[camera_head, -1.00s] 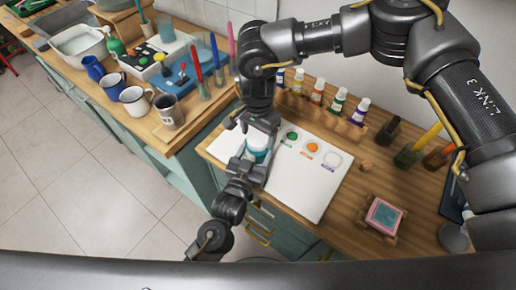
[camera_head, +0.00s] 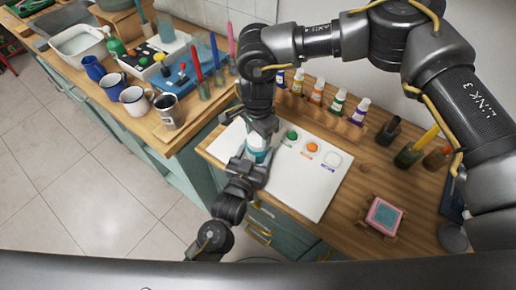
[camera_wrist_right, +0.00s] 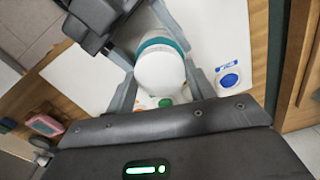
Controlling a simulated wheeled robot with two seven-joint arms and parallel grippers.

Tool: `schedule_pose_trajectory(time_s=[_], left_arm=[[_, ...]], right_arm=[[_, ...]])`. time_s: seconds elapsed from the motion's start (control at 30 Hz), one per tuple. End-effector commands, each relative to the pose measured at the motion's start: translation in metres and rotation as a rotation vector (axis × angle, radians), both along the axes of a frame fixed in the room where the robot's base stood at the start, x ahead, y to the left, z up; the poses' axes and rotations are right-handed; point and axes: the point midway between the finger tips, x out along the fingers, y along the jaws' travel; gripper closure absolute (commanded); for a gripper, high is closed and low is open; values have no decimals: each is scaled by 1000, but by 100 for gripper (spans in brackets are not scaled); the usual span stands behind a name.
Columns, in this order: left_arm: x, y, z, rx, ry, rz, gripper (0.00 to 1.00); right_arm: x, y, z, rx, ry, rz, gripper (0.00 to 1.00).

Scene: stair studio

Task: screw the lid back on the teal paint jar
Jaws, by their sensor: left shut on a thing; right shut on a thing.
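The teal paint jar (camera_head: 257,156) stands upright over the white swatch sheet, at its left part. The right wrist view shows its white round lid (camera_wrist_right: 160,72) with a teal band (camera_wrist_right: 165,42) behind it. My left gripper (camera_head: 252,167) comes in from the front and is shut on the jar; it also shows in the right wrist view (camera_wrist_right: 97,22). My right gripper (camera_head: 262,134) is above the jar, shut on the lid, with a finger on each side of it. The seam between lid and jar is hidden.
The swatch sheet (camera_head: 305,190) has green and orange paint spots. A rack of paint bottles (camera_head: 325,108) stands behind it. A pink-framed block (camera_head: 383,215) and dark jars (camera_head: 408,155) are at right. Mugs (camera_head: 135,100) stand on the left counter. Bare wood lies right of the sheet.

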Motion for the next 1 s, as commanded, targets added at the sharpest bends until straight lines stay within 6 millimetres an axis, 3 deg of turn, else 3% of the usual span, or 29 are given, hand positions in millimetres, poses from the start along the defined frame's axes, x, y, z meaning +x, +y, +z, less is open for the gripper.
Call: schedule_pose_trajectory(time_s=[1.0], left_arm=[[0,1,0,1,1,2,100]], right_arm=[[0,1,-2,1,3,-2730,74]])
